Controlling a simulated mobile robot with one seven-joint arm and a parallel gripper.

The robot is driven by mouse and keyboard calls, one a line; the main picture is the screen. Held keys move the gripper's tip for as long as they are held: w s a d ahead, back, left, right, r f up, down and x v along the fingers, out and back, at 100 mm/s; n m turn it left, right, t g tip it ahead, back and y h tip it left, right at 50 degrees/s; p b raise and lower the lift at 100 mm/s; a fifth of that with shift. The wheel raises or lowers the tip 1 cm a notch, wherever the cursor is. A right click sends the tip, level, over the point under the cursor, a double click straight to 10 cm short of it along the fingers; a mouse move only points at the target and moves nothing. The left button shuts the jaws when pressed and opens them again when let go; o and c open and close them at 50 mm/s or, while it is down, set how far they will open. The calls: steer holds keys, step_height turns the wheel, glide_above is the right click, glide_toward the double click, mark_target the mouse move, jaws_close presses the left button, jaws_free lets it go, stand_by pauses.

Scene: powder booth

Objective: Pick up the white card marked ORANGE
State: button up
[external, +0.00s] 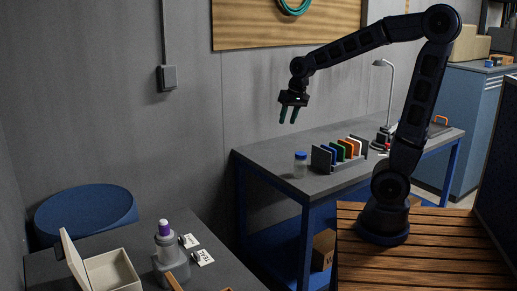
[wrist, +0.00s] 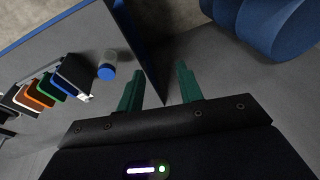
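Small white cards (external: 202,257) with dark marks lie on the near table. I cannot read ORANGE on any white card.
A blue-capped jar (external: 300,165) stands left of the rack, also in the wrist view (wrist: 107,68). A lamp (external: 389,100) stands behind it. The near table has a purple-capped bottle (external: 168,252) and an open white box (external: 108,270). A blue drum (external: 85,208) stands behind.

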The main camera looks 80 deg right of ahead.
steer(key=w+d+f+m+g, duration=0.1)
steer(key=d+f+m, duration=0.1)
steer(key=d, duration=0.4)
steer(key=w+d+f+m, duration=0.2)
steer(key=d+f+m, duration=0.1)
steer(key=d, duration=0.3)
steer(key=m+g+h, duration=0.3)
steer(key=m+g, duration=0.2)
steer(key=m, duration=0.6)
glide_toward(315, 150)
steer(key=x, duration=0.8)
steer(key=shift+d+f, duration=0.3)
steer(key=shift+d, duration=0.1)
jaws_close()
